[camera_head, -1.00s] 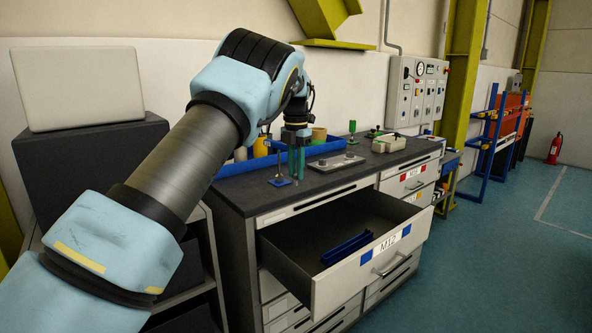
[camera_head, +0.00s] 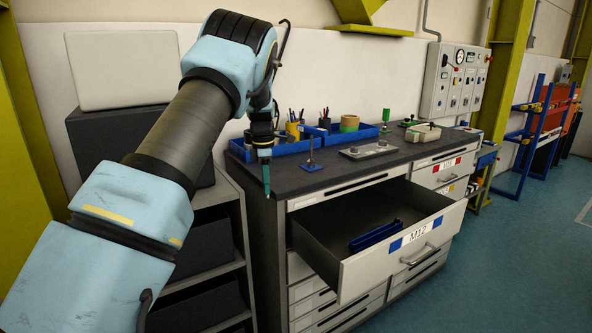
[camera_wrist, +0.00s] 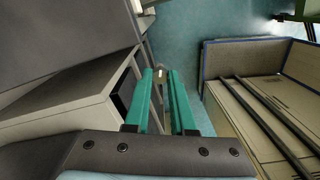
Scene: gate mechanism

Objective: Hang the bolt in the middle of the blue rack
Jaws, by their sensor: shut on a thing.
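My gripper (camera_head: 266,180) hangs down in front of the left end of the workbench, left of the open drawer. In the wrist view its teal fingers (camera_wrist: 159,74) are close together, with a narrow gap. A small, pale-tipped piece, apparently the bolt (camera_wrist: 158,73), shows between the fingertips; most of it is hidden. A blue rack (camera_head: 376,235) lies inside the open drawer, right of and below my gripper. Its middle is too small to make out in detail.
The open drawer (camera_head: 405,246), labelled M12, juts out from the workbench (camera_head: 345,175). On the bench stand a small blue stand (camera_head: 312,166), a grey plate (camera_head: 368,151) and blue trays (camera_head: 285,148). Dark shelves (camera_head: 200,265) stand left of the bench. Open floor lies at right.

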